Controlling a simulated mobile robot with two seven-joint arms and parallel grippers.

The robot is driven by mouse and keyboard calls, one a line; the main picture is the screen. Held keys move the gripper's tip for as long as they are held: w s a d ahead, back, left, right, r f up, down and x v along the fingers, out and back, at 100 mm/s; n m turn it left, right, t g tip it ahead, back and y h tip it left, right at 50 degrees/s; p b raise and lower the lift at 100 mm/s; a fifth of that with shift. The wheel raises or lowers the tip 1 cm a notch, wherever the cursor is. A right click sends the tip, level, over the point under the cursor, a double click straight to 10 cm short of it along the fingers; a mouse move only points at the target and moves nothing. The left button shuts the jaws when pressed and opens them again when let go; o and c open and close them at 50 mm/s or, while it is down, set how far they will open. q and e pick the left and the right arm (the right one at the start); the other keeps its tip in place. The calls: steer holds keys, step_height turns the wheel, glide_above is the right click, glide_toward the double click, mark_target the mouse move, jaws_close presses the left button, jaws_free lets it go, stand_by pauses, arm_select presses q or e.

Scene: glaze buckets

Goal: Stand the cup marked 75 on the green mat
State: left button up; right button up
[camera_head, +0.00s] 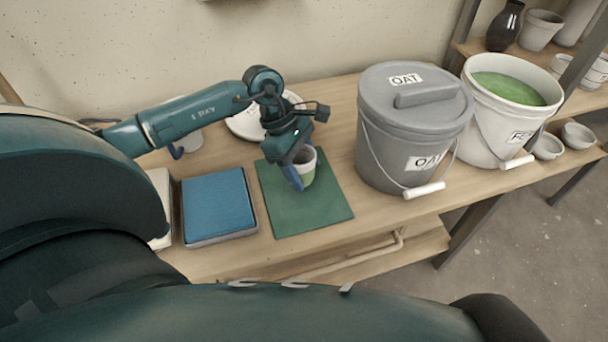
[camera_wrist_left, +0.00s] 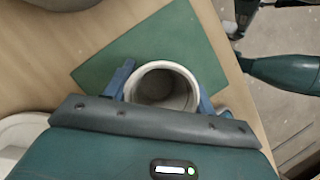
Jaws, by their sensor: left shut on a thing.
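My left gripper (camera_head: 299,180) is shut on the cup, with a blue finger on either side. In the left wrist view, the cup (camera_wrist_left: 165,84) shows its open mouth between the fingers, over the mat (camera_wrist_left: 150,50). The cup looks upright. I cannot tell whether its base touches the mat, and no number on it can be read.
A blue sponge-like block (camera_head: 218,203) in a tray lies left of the mat. A grey lidded bucket (camera_head: 400,140) marked OAT stands close right, with a white bucket (camera_head: 500,128) of green glaze beyond. A white round thing (camera_head: 245,125) is behind my gripper.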

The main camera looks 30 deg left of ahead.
mark_target(303, 176)
arm_select(q)
step_height(303, 176, down, 3)
steer(key=shift+r, duration=0.2)
steer(key=shift+f, duration=0.2)
steer(key=o, duration=1.1)
steer(key=shift+r, duration=0.1)
